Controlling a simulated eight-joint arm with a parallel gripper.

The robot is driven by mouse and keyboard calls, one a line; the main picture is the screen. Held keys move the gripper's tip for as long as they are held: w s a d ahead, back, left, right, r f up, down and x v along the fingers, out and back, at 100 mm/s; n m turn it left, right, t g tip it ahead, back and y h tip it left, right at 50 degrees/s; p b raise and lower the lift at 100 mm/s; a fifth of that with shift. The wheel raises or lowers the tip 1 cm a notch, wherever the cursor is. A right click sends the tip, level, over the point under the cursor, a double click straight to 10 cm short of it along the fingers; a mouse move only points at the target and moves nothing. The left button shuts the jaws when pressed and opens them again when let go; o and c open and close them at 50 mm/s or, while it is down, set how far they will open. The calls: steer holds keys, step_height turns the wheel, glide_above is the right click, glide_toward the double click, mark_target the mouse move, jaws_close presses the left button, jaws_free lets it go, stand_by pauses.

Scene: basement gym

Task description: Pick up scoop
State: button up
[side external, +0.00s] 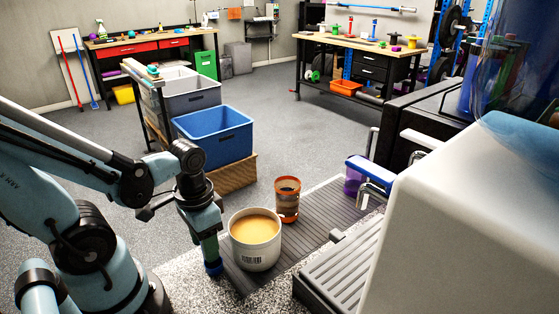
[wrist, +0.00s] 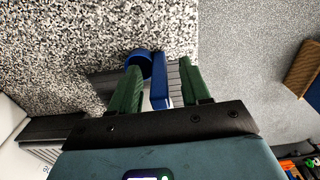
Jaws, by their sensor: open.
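The scoop is blue, with a round bowl (wrist: 140,60) and a straight handle (wrist: 159,95) in the wrist view. In the side view its blue end (side external: 214,268) shows below my gripper, low at the left edge of the ribbed grey mat (side external: 315,222). My gripper (wrist: 160,68) is open, its two green fingers on either side of the handle with small gaps. In the side view my gripper (side external: 207,248) points down at the scoop and hides most of it.
A white tub (side external: 255,262) with tan contents stands just right of my gripper. Behind it is an orange-brown cup (side external: 287,203). A white machine (side external: 460,220) with a slatted tray (side external: 350,275) fills the right. A blue crate (side external: 213,135) stands beyond the counter.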

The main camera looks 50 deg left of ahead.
steer(key=shift+c, duration=0.5)
jaws_close()
steer(key=shift+r, duration=0.2)
